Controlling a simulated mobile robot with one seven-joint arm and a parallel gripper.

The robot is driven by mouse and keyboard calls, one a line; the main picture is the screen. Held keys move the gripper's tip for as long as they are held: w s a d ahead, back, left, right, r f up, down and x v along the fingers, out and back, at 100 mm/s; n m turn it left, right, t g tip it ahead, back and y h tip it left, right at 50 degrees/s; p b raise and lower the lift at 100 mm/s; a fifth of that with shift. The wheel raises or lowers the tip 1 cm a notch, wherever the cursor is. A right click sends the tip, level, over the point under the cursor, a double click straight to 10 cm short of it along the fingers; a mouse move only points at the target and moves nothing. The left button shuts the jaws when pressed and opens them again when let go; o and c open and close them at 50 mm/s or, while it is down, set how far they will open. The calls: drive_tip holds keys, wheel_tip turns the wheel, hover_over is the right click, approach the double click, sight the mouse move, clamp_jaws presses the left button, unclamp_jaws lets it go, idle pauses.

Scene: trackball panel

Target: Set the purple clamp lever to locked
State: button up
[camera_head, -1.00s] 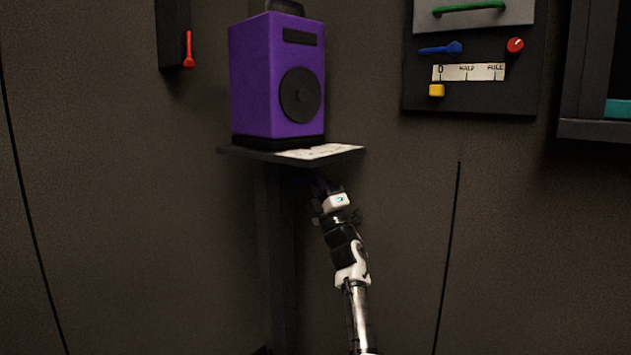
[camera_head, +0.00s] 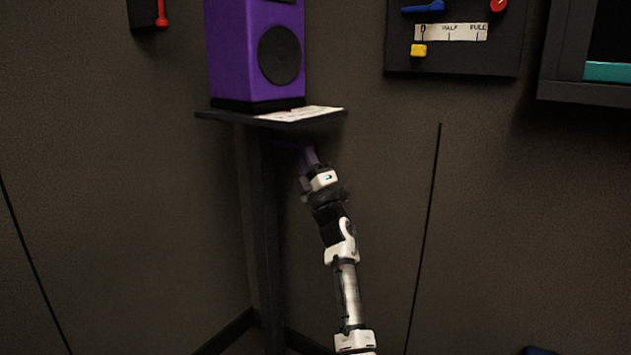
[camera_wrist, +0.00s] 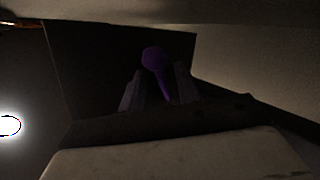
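The purple clamp lever (camera_head: 287,144) shows dimly under the small dark shelf in the head view, at the tip of my gripper (camera_head: 308,157). In the wrist view the lever (camera_wrist: 156,62) has a rounded purple end and a narrow stem. It lies between the two fingers of my gripper (camera_wrist: 159,92), which stand apart on either side of it. The right finger is very close to the stem; I cannot tell if it touches. The lever's pivot and any lock marking are too dark or hidden to read.
The shelf (camera_head: 225,117) is right above my gripper and carries a purple box with a round black disc (camera_head: 280,54) and a white label. A dark post (camera_head: 265,220) stands left of my arm. A control panel (camera_head: 450,61) is on the wall at upper right.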

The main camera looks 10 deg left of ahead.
drive_tip(key=p+v, duration=0.1)
drive_tip(key=v, duration=0.9)
drive_tip(key=shift+c, duration=0.2)
